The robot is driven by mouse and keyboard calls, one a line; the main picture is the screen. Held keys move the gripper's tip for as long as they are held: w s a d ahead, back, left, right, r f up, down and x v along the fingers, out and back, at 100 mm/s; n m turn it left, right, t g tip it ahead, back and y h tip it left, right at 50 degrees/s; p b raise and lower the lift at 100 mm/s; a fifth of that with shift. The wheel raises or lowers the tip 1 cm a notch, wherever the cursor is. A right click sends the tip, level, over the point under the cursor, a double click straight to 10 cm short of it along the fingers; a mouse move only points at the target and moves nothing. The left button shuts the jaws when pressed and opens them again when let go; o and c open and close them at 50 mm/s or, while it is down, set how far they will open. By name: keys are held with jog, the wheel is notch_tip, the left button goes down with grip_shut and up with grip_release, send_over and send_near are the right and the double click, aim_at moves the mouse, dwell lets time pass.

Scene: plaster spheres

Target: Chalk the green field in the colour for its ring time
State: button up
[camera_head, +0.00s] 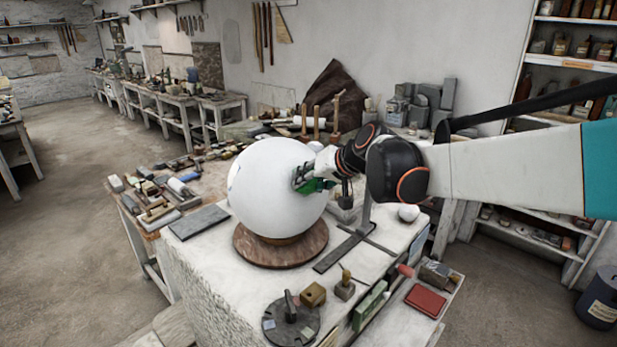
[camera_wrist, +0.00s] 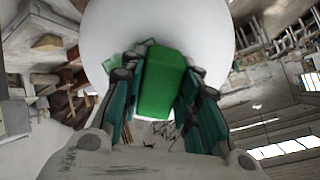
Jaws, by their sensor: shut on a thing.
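A large white plaster sphere (camera_head: 268,185) rests on a round brown base (camera_head: 262,250) on the pale block-like stand. It fills the top of the wrist view (camera_wrist: 205,25). My gripper (camera_head: 308,178) is at the sphere's right side. In the wrist view my gripper (camera_wrist: 160,78) is shut on a green block (camera_wrist: 163,88), probably chalk, whose far end is at or very near the sphere. Green patches (camera_wrist: 122,62) show on the sphere just left of the block; the block and fingers hide part of that area. I cannot tell whether block and sphere touch.
A grey slab (camera_head: 199,222) lies left of the base, and a metal stand (camera_head: 345,245) stands to its right. A round dark disc (camera_head: 291,320) and a red box (camera_head: 426,301) are in front. Tools crowd the wooden bench (camera_head: 205,180) behind.

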jog(key=shift+w+d+r+p, duration=0.15)
jog(key=shift+w+r+p, duration=0.15)
jog(key=shift+w+r, duration=0.4)
jog(key=shift+w+d+r+p, duration=0.15)
jog(key=shift+w+r+p, duration=0.15)
jog(key=shift+w+r, duration=0.35)
jog(key=shift+w+f, duration=0.1)
jog(key=shift+f, duration=0.05)
jog(key=shift+s+d+f, duration=0.1)
jog(key=shift+s, duration=0.55)
jog(key=shift+s+d+f, duration=0.1)
jog(key=shift+s, duration=0.5)
jog(key=shift+w, duration=0.1)
jog(key=shift+p+v, duration=0.55)
jog(key=shift+v, duration=0.7)
